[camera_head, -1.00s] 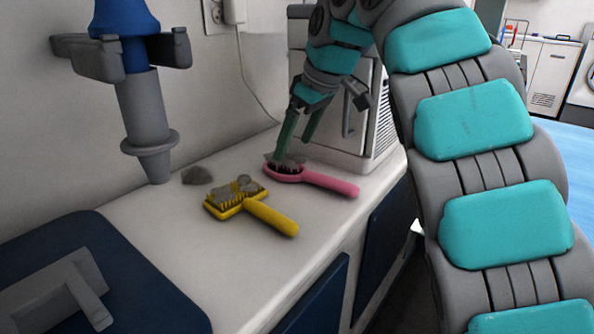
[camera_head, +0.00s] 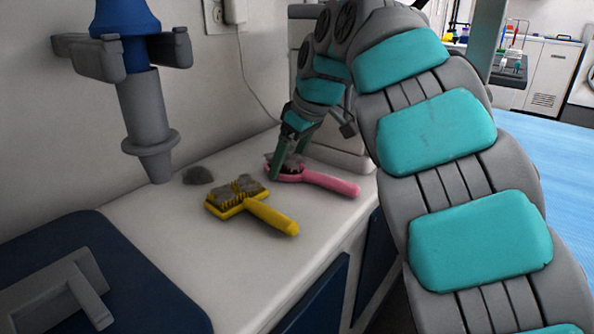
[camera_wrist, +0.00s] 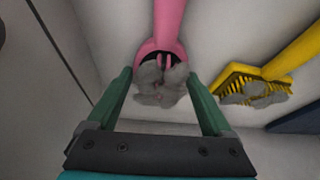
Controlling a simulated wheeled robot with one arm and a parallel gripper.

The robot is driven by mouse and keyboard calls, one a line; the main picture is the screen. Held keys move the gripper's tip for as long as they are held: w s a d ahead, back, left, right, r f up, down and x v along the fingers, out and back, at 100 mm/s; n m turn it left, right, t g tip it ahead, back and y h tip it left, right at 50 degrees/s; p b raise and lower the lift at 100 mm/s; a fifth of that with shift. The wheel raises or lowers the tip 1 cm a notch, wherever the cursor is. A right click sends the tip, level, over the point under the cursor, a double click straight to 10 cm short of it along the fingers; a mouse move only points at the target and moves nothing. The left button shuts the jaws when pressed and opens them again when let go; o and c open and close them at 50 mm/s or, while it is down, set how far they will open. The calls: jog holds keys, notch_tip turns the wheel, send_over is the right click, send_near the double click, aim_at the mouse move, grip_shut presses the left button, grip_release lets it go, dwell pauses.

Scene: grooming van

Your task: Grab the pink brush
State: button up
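The pink brush (camera_head: 318,180) lies on the white counter, its handle toward the right. Grey fur covers much of its head. In the wrist view the pink brush (camera_wrist: 170,22) has its head between my fingers and its handle pointing up the picture. My gripper (camera_head: 288,168) is at the brush head. The fingertips' exact height over the counter is hard to tell.
A yellow brush (camera_head: 250,207) with fur lies left of the pink one; it also shows in the wrist view (camera_wrist: 270,75). A grey fur clump (camera_head: 198,175) lies behind it. A blue and grey dryer nozzle (camera_head: 140,100) hangs at left. The counter's front (camera_head: 230,270) is clear.

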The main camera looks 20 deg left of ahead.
jog(key=c, duration=0.9)
jog(key=shift+o, duration=0.2)
jog(key=shift+r, duration=0.1)
